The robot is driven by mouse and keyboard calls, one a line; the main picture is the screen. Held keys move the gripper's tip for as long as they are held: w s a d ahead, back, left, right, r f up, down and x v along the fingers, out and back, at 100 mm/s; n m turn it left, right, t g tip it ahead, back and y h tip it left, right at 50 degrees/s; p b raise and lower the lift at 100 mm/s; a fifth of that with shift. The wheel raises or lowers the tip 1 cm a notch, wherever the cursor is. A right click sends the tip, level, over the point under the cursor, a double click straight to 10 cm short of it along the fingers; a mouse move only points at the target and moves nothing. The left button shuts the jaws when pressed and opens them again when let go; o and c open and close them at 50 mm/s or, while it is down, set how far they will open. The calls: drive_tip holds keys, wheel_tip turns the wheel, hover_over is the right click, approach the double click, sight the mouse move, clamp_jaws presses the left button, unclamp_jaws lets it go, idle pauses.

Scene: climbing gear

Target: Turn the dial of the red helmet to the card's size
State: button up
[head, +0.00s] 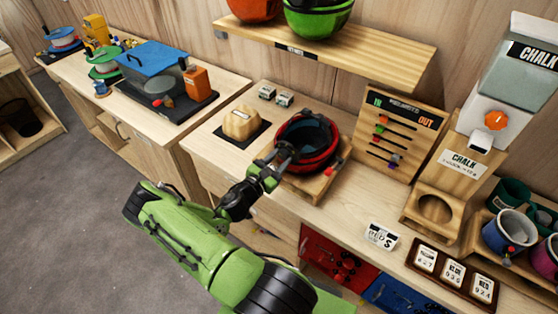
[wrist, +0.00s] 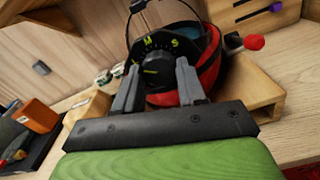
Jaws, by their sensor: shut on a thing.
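The red helmet (head: 330,162) lies open side up in a wooden cradle (head: 318,190) on the bench. In the wrist view the helmet's red shell (wrist: 208,85) shows behind a black dial (wrist: 155,62) with yellow-green letters. M is near the top and S to its right; other marks are unclear. My gripper (wrist: 155,78) has one finger on each side of the dial's knob and is shut on it. In the head view my gripper (head: 268,170) is at the helmet's front left. A white card (head: 381,236) with a large S stands on the bench.
A wooden block (head: 241,122) sits left of the helmet. A peg board (head: 400,130) and chalk dispenser (head: 495,115) stand to the right. A tray of tags (head: 452,272) lies near the front edge. A shelf (head: 370,55) with helmets hangs above.

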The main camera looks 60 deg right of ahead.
drive_tip(key=m+b, duration=0.3)
drive_tip(key=m, duration=0.3)
drive_tip(key=shift+f, duration=0.1)
drive_tip(key=m+b, duration=0.5)
drive_tip(key=m, duration=0.1)
drive_tip(key=shift+w+f, duration=0.1)
drive_tip(key=m+b, duration=0.6)
drive_tip(key=b, duration=0.2)
drive_tip(key=shift+m, duration=0.4)
drive_tip(key=m+b, duration=0.2)
drive_tip(key=b, duration=0.1)
drive_tip(key=shift+m+b, duration=0.4)
drive_tip(key=shift+r+m+b, duration=0.25)
drive_tip(key=shift+m+b, duration=0.35)
drive_tip(key=shift+b, duration=0.2)
drive_tip(key=o, duration=1.1)
drive_tip(key=shift+r, duration=0.1)
